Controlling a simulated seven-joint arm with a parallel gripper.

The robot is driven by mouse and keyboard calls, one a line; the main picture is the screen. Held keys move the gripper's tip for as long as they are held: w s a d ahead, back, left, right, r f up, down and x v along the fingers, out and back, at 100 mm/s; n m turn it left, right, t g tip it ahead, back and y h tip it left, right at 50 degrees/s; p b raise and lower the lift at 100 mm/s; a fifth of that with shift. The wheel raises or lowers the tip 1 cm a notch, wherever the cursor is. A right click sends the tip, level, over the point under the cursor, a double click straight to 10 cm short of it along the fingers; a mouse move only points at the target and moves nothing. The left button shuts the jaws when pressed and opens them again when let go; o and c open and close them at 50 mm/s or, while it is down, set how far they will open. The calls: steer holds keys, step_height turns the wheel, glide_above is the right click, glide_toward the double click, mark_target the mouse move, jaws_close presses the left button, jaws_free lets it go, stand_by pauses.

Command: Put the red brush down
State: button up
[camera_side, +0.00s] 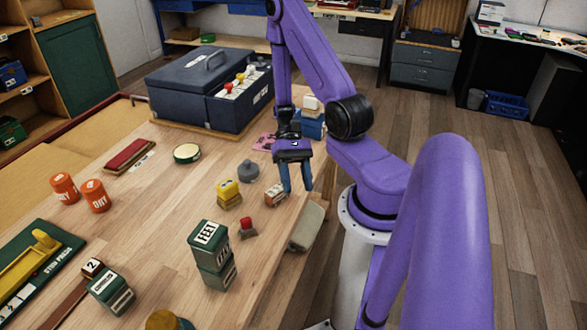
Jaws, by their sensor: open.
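A long, flat dark-red piece (128,154), which looks like the red brush, lies on the wooden table at the left, beside a white label strip. A much smaller red-topped piece (247,228) stands nearer the middle of the table. My gripper (297,186) points down near the table's right edge, far to the right of the long red piece. Its two blue fingers are apart, with nothing visible between them. A small labelled wooden block (275,195) sits just left of the fingers; I cannot tell whether they touch.
A blue toolbox (210,88) stands at the back. Orange jars (95,196), a round tin (187,153), yellow blocks (228,192), a grey weight (248,172) and stacked green boxes (210,250) stand around the table. A pale rounded object (306,228) is at the right edge. The table's middle-left is clear.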

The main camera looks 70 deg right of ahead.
steer(key=w+a+r+n+h, duration=0.2)
steer(key=a+r+n+h, duration=0.4)
steer(key=r+n+h, duration=0.4)
steer(key=s+a+r+n+t+y, duration=0.1)
steer(key=s+a+r+n+t, duration=0.5)
steer(key=n, duration=0.5)
steer(key=shift+s+a, duration=0.25)
steer(key=shift+a, duration=0.9)
